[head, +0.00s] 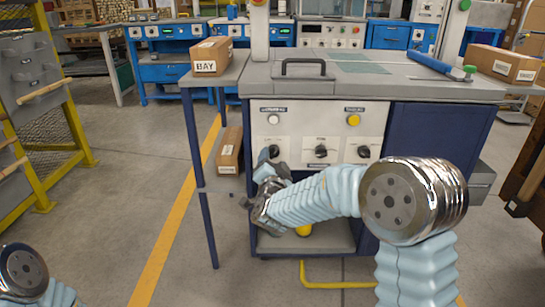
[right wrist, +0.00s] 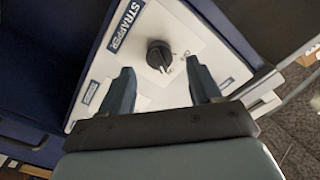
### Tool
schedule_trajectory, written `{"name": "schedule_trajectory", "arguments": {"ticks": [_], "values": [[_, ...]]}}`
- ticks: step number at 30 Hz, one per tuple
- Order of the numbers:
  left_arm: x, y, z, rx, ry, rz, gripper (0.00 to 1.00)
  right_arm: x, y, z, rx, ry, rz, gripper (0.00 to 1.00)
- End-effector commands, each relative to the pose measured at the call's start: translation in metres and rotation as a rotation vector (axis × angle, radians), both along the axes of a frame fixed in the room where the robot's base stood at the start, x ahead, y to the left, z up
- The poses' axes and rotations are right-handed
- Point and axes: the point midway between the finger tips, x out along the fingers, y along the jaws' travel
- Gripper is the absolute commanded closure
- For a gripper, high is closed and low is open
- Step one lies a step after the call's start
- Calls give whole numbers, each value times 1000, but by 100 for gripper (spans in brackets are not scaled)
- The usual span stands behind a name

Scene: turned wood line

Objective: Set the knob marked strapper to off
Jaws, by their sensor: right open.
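The strapper knob (right wrist: 159,55) is a round black knob on a white plate in the right wrist view, beside a blue label reading STRAPPER (right wrist: 126,24). A small pale pointer mark shows on it; its setting is too small to read. In the head view the leftmost knob (head: 274,151) on the light control panel is just beyond my right gripper (head: 267,166). In the right wrist view my right gripper (right wrist: 160,78) is open, its two fingers apart on either side of the knob, with nothing held. My left gripper is not in view.
Two more black knobs, a middle one (head: 321,151) and a right one (head: 364,152), share the panel, below a white button (head: 274,119) and a yellow button (head: 353,120). A box marked BAY (head: 211,57) stands on a side shelf at left. Open floor lies left of the machine.

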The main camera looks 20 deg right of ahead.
Motion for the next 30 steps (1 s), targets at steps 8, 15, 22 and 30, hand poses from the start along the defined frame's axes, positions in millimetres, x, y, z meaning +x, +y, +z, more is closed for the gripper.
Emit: {"name": "schedule_trajectory", "arguments": {"ticks": [8, 15, 22, 30], "values": [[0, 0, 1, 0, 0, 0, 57, 29, -8, 0, -1, 0, 0, 37], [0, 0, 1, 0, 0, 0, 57, 31, -9, 0, -1, 1, 1, 37], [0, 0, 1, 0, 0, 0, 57, 31, -9, 0, -1, 1, 1, 65], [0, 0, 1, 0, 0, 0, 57, 30, -9, 0, -2, 1, 1, 93]]}}
